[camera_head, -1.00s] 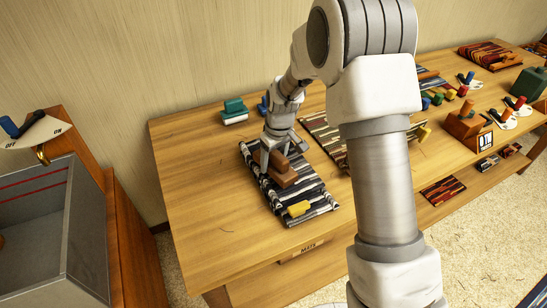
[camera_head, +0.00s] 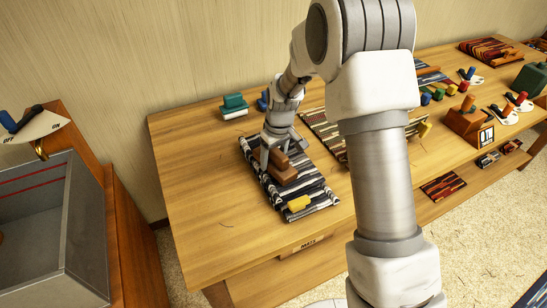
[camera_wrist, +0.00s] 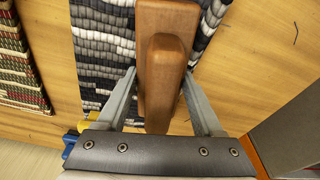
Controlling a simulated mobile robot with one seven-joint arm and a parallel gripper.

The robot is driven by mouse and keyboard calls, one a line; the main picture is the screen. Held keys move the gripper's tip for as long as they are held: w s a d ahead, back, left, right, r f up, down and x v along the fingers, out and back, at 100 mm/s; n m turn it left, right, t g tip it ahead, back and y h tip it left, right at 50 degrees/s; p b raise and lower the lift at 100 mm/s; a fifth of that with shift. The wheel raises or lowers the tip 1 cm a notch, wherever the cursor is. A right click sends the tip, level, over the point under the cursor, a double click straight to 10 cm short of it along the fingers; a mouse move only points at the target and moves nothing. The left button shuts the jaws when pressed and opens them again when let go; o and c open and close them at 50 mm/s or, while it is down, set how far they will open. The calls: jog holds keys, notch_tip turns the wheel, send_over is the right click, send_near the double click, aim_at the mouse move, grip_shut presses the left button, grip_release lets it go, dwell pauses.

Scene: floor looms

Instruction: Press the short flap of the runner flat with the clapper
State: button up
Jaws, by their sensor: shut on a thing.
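The clapper (camera_head: 284,174) is a brown wooden block with a raised, rounded handle. It is over the black, grey and white striped runner (camera_head: 320,192) on the near left of the table. My gripper (camera_wrist: 160,76) is shut on the clapper, one finger on each side of its handle. In the wrist view the clapper (camera_wrist: 149,14) covers part of the runner (camera_wrist: 100,50). I cannot tell whether it touches the cloth, and the short flap is hard to make out.
A yellow block (camera_head: 299,203) sits on the runner's near end. A teal block (camera_head: 234,104) stands behind, and a second patterned runner (camera_head: 318,127) lies to the right. A grey bin (camera_head: 42,215) stands left of the table. The table's left part is bare.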

jog(key=shift+f+b, duration=0.5)
jog(key=shift+f, duration=0.15)
dwell(1.1)
jog(key=shift+r+p, duration=2.3)
jog(key=shift+r, duration=1.3)
jog(key=shift+d, duration=0.1)
